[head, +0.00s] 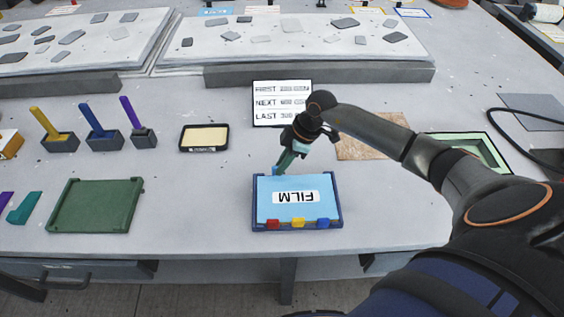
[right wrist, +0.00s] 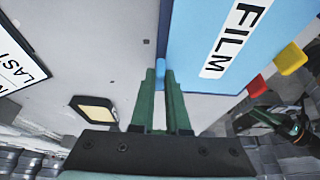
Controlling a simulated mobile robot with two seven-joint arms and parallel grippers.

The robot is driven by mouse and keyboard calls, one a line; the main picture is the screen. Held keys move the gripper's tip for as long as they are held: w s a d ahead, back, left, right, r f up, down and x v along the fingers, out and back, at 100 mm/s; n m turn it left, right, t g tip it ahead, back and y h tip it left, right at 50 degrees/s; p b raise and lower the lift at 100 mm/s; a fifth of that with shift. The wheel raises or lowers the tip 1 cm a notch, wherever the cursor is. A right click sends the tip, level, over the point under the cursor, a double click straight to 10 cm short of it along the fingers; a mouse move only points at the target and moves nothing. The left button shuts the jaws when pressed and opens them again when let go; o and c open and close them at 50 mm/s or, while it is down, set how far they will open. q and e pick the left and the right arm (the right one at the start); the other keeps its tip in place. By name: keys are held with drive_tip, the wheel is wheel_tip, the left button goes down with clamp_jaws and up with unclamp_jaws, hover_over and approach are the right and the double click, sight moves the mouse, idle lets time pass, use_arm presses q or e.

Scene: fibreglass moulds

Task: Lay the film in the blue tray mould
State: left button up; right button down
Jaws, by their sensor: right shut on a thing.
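The light blue film (head: 290,211) has a white label reading FILM, upside down in the head view. It covers most of the blue tray mould (head: 340,208), whose dark blue rim shows around it. I cannot tell whether the film rests fully on the mould's floor. My right gripper (head: 277,173) is at the far left corner of the film, shut on a small blue tab there. The right wrist view shows its green fingers (right wrist: 161,80) close around that tab, beside the film (right wrist: 215,25).
Red (head: 273,225), yellow (head: 298,222) and blue tabs line the mould's front edge. A green tray (head: 95,206) lies left, a black-rimmed cream tray (head: 204,138) behind. Brushes in dark pots stand back left. A FIRST/NEXT/LAST card (head: 281,91) lies behind. The table between is clear.

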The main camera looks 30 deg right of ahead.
drive_tip(key=c, duration=0.8)
unclamp_jaws()
drive_tip(key=shift+c, duration=0.2)
drive_tip(key=b+v, duration=0.1)
drive_tip(key=v, duration=1.1)
drive_tip(key=shift+r, duration=0.25)
drive_tip(key=shift+s+d, duration=0.1)
